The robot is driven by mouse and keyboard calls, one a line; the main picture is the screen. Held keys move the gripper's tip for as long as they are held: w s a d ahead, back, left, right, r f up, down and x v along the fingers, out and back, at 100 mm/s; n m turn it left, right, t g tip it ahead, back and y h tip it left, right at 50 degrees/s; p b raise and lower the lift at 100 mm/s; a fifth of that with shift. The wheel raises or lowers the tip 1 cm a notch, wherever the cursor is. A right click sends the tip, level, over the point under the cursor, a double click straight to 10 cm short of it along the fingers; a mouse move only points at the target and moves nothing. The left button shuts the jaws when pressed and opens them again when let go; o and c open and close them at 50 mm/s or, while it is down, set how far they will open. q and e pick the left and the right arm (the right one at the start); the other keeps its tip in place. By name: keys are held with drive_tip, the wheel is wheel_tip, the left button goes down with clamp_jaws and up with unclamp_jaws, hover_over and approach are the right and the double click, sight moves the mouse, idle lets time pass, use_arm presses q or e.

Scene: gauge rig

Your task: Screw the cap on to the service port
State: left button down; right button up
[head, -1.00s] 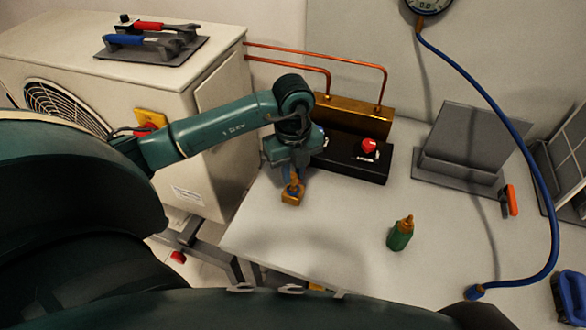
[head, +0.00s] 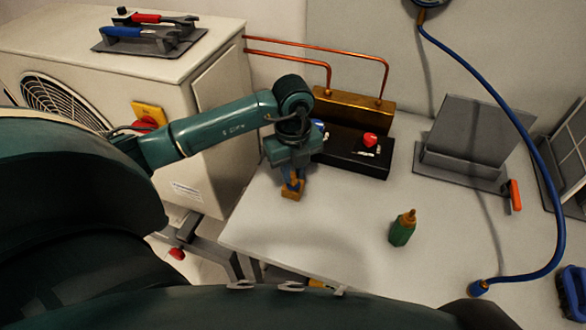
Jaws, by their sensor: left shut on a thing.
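My left gripper (head: 293,179) points down over the near left part of the white table, left of the black box. It is shut on a small piece, seemingly the cap, mostly hidden between the fingers. A small brass-coloured block (head: 290,195) shows right at the fingertips. I cannot tell whether it is the service port's body, or whether cap and port touch or are threaded together. My right gripper is not in view.
A black box (head: 350,160) with a red knob (head: 370,139) stands behind the gripper, before a brass-coloured block (head: 352,112) with copper pipes. A green bottle (head: 402,232) and a blue hose (head: 541,180) are on the right. The table's front middle is clear.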

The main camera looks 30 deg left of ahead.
sight(293, 174)
use_arm(q)
drive_tip(key=shift+f, duration=0.1)
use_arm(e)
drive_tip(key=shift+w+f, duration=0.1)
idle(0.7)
use_arm(q)
drive_tip(key=c, duration=1.8)
unclamp_jaws()
drive_tip(key=o, duration=0.6)
drive_tip(key=shift+c, duration=0.2)
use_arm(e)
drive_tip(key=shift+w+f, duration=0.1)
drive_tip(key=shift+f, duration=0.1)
use_arm(q)
drive_tip(key=shift+f, duration=0.1)
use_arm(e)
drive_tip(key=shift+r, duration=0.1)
use_arm(q)
wheel_tip(293, 174, up, 13)
drive_tip(key=shift+r, duration=0.2)
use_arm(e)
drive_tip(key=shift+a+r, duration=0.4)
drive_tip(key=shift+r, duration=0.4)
